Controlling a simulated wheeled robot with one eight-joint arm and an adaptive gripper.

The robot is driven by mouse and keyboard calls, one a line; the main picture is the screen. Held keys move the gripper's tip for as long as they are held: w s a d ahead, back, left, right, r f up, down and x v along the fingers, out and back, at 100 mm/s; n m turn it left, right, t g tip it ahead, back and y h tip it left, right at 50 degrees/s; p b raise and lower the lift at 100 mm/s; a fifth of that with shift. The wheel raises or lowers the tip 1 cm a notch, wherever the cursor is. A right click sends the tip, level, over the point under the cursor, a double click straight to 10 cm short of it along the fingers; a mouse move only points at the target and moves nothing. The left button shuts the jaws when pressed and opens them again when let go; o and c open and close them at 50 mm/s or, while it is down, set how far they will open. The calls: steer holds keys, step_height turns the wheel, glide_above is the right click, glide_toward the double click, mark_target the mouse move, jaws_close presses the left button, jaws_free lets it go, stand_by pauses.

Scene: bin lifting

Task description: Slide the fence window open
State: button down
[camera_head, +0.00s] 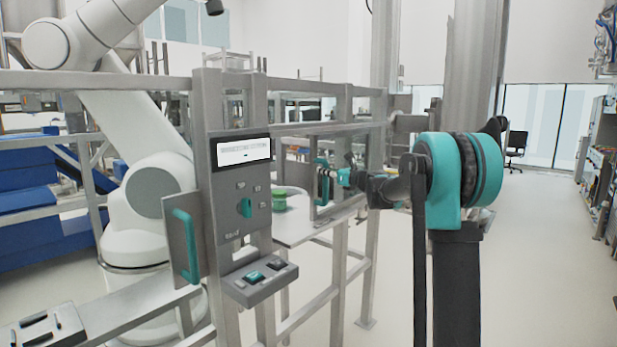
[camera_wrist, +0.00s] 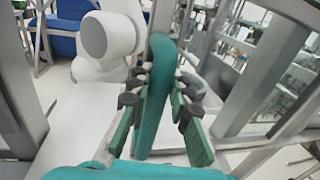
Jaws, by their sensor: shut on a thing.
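The fence window (camera_head: 348,140) is a framed pane in the grey metal fence, to the right of the control panel. Its upright teal handle (camera_head: 319,188) is on the window's left side. My gripper (camera_head: 336,177) reaches it from the right and is shut on it. In the wrist view the handle (camera_wrist: 157,100) stands between my two green-padded fingers, with one finger on each side. Part of the handle is hidden by the fingers in the head view.
A grey control panel (camera_head: 240,190) with a button box (camera_head: 260,281) stands left of the window. A second teal handle (camera_head: 186,246) is on a plate at far left. Behind the fence are a white robot arm (camera_head: 150,190) and a table with a green round item (camera_head: 279,200).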

glide_toward(343, 161)
steer(key=x, duration=0.4)
steer(key=c, duration=1.4)
jaws_free()
steer(key=shift+a, duration=0.1)
steer(key=shift+o, duration=0.2)
steer(key=v, duration=1.2)
